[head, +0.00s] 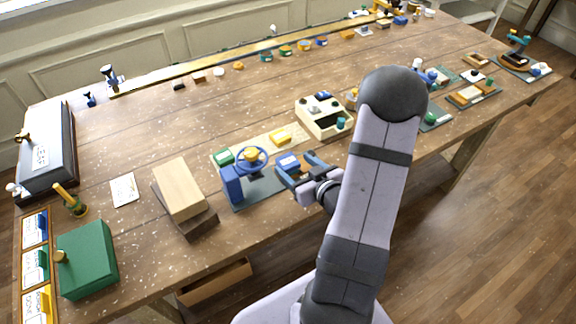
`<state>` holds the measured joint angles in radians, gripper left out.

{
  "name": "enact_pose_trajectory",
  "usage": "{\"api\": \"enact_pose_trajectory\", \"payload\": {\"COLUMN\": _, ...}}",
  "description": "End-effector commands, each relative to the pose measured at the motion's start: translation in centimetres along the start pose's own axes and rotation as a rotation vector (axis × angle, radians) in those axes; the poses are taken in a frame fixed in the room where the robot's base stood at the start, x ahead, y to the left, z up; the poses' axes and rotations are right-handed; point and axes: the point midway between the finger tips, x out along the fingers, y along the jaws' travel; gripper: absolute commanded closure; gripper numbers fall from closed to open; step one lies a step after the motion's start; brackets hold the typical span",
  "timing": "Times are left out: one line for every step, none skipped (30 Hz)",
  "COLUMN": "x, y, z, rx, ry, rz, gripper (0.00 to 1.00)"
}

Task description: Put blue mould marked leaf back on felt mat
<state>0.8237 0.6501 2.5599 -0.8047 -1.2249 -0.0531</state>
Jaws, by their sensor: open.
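A small blue block (288,161), which looks like the blue mould, sits just right of the blue hand press (233,184). Any leaf mark on it is too small to read. My gripper (294,164) is open, its blue-grey fingers close around or beside this block; contact cannot be told. A pale strip, probably the felt mat (256,143), lies behind the press. A green block (223,156) and a yellow block (280,136) rest on it, with bare space between them. My wrist hides part of the dark mat (262,194) under the press.
A cream tray (312,122) with small parts stands behind my gripper. A wooden block (180,188) stands left of the press. A green box (87,259) is at the near left. My arm covers the table's middle right.

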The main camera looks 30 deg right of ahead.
Motion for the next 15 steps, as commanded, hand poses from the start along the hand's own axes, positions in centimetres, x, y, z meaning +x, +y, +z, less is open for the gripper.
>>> {"api": "enact_pose_trajectory", "payload": {"x": 0.5, "y": 0.0, "z": 0.5, "rx": -0.004, "ry": 0.002, "rz": 0.000, "gripper": 0.34}}
{"api": "enact_pose_trajectory", "payload": {"x": 0.7, "y": 0.0, "z": 0.6, "rx": -0.004, "ry": 0.002, "rz": 0.000, "gripper": 0.34}}
{"api": "enact_pose_trajectory", "payload": {"x": 0.8, "y": 0.0, "z": 0.5, "rx": -0.004, "ry": 0.003, "rz": 0.000, "gripper": 0.34}}
{"api": "enact_pose_trajectory", "payload": {"x": 1.0, "y": 0.0, "z": 0.6, "rx": -0.004, "ry": 0.003, "rz": 0.000, "gripper": 0.34}}
{"api": "enact_pose_trajectory", "payload": {"x": 1.4, "y": 0.0, "z": 0.5, "rx": -0.003, "ry": 0.001, "rz": -0.003, "gripper": 0.34}}
{"api": "enact_pose_trajectory", "payload": {"x": 2.0, "y": 0.0, "z": 0.6, "rx": -0.002, "ry": -0.001, "rz": -0.004, "gripper": 0.34}}
{"api": "enact_pose_trajectory", "payload": {"x": 2.4, "y": 0.0, "z": 0.7, "rx": -0.001, "ry": -0.001, "rz": -0.004, "gripper": 0.34}}
{"api": "enact_pose_trajectory", "payload": {"x": 2.6, "y": 0.0, "z": 0.5, "rx": -0.001, "ry": -0.001, "rz": -0.003, "gripper": 0.34}}
{"api": "enact_pose_trajectory", "payload": {"x": 3.0, "y": 0.0, "z": 0.3, "rx": 0.000, "ry": -0.002, "rz": -0.003, "gripper": 0.34}}
{"api": "enact_pose_trajectory", "payload": {"x": 3.2, "y": 0.0, "z": 0.3, "rx": 0.000, "ry": -0.001, "rz": -0.003, "gripper": 0.34}}
{"api": "enact_pose_trajectory", "payload": {"x": 3.5, "y": 0.0, "z": 0.3, "rx": -0.001, "ry": -0.001, "rz": -0.002, "gripper": 0.34}}
{"api": "enact_pose_trajectory", "payload": {"x": 3.8, "y": 0.0, "z": 0.4, "rx": 0.000, "ry": -0.001, "rz": -0.002, "gripper": 0.34}}
{"api": "enact_pose_trajectory", "payload": {"x": 3.9, "y": 0.0, "z": 0.4, "rx": 0.000, "ry": -0.001, "rz": -0.002, "gripper": 0.34}}
{"api": "enact_pose_trajectory", "payload": {"x": 4.1, "y": 0.1, "z": 0.4, "rx": 0.000, "ry": -0.001, "rz": -0.001, "gripper": 0.34}}
{"api": "enact_pose_trajectory", "payload": {"x": 4.2, "y": 0.1, "z": 0.4, "rx": -0.001, "ry": 0.000, "rz": -0.001, "gripper": 0.34}}
